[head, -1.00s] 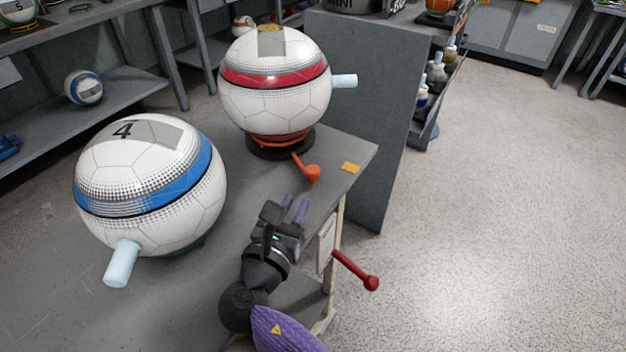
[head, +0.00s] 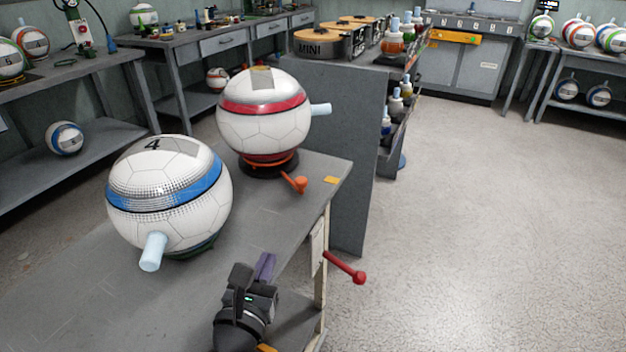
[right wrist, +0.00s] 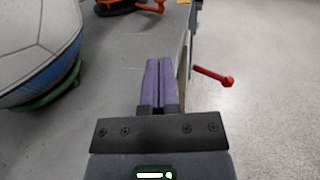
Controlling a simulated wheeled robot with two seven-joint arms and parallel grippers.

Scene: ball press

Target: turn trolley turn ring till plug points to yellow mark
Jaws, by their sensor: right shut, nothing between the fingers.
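A white ball with a red band (head: 264,115) sits on a dark round base with an orange turn ring (head: 268,165) at the trolley's far end. Its pale blue plug (head: 321,109) points right. The ring's orange handle (head: 298,184) sticks out toward the front right. The yellow mark (head: 331,180) lies on the trolley top (head: 245,205), right of the handle. My right gripper (head: 265,265) is shut and empty, in front of the handle and apart from it. In the right wrist view its purple fingers (right wrist: 156,84) are together. My left gripper is not in view.
A white ball with a blue band (head: 170,190) and its own plug (head: 153,251) stands on the trolley's left. A red handle (head: 345,267) sticks out from the trolley's right side. A grey panel (head: 350,150) stands behind the trolley. The floor at right is clear.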

